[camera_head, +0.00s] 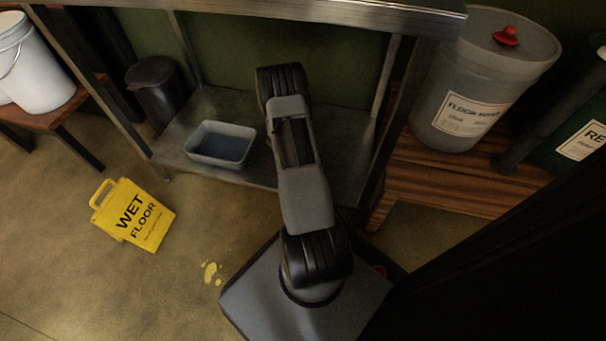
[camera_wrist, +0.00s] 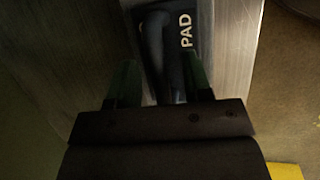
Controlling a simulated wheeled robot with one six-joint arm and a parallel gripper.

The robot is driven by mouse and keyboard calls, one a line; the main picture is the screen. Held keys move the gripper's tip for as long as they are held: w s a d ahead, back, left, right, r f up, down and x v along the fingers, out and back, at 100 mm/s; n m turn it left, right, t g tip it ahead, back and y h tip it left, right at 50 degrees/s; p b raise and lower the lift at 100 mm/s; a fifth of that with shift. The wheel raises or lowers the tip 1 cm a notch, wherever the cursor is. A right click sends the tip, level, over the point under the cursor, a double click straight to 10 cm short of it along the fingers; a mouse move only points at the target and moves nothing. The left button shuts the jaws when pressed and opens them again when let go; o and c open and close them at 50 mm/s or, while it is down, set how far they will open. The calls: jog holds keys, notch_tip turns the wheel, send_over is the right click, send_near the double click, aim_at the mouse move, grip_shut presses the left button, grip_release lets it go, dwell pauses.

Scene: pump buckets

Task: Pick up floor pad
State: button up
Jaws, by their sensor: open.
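The floor pad (camera_wrist: 172,42) is a dark item with the white letters PAD on it. In the wrist view it lies on a bare metal surface, top centre. My gripper (camera_wrist: 160,76) is open, with its two dark green fingers pointing at the pad. The pad's near end shows between the fingers, but I cannot tell whether they touch it. In the head view I cannot make out the pad, and my arm covers part of the lower metal shelf (camera_head: 180,146).
A grey tub (camera_head: 221,145) stands on the lower shelf, left of my arm. A steel tabletop (camera_head: 300,18) lies above it. A yellow wet floor sign (camera_head: 134,215) and a yellow spill (camera_head: 210,272) are on the floor. A large bucket (camera_head: 478,85) stands on a wooden bench at right.

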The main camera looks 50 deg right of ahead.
jog(key=shift+d+f, duration=0.1)
jog(key=shift+f, duration=0.1)
grip_shut()
dwell(0.3)
